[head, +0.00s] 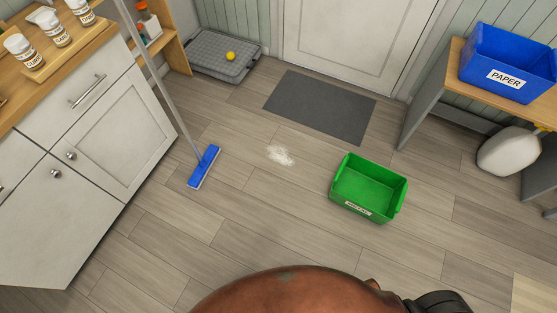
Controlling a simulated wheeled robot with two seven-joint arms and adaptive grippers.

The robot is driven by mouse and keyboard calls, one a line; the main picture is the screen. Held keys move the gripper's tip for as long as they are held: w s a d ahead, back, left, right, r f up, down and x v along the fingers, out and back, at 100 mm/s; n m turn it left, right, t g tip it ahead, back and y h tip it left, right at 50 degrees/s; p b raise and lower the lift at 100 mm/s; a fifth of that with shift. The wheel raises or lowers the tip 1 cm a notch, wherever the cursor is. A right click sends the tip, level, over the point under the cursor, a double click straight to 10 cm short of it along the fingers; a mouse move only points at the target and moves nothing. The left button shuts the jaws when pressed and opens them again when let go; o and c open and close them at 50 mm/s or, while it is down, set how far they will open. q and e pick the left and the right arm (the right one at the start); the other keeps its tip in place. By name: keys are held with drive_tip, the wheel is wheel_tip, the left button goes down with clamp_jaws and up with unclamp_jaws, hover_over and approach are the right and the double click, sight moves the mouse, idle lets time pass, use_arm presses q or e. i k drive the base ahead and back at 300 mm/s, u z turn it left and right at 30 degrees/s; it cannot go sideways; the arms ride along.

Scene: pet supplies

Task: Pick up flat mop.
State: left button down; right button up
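The flat mop has a blue head (205,167) that rests on the wood floor left of the middle. Its long grey handle (160,85) rises up and to the left beside the white cabinet and runs out of the top of the picture. The handle's upper end is out of view. The mop stands tilted; what holds it up at the top is not shown. Neither my left nor my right gripper can be made out in the head view, and nothing touches the visible part of the mop.
White powder (280,155) lies right of the mop head. A green crate (352,207) stands on the floor farther right. The white cabinet (100,140) borders the mop on the left. A grey doormat (320,106) lies by the door. Floor in front of the mop is clear.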

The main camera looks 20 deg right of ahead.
sight(197, 179)
drive_tip(key=z, duration=0.6)
drive_tip(key=i, duration=1.45)
drive_tip(key=u, duration=0.6)
